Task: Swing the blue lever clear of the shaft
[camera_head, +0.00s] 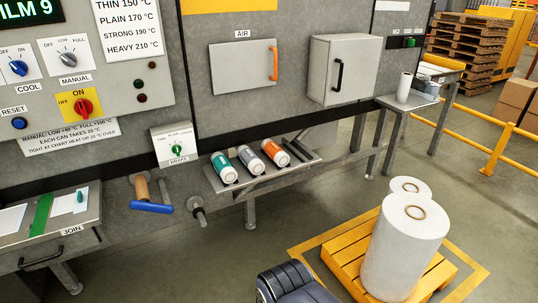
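The blue lever (151,206) is a short bar at the lower left of the machine front. It lies nearly level, its right end turned up on a small bracket. A brown cylinder (141,188), which looks like a core on a shaft, sticks out of the machine just behind and above the lever. The lever crosses in front of its lower end; I cannot tell whether they touch. A grey shaft stub (198,212) with a dark collar sticks out to the right of the lever.
A brake box (174,146) is above the lever. A shelf (228,187) with several rolls is to the right, the join table (85,240) to the left. White rolls (400,250) stand on a yellow pallet (345,262).

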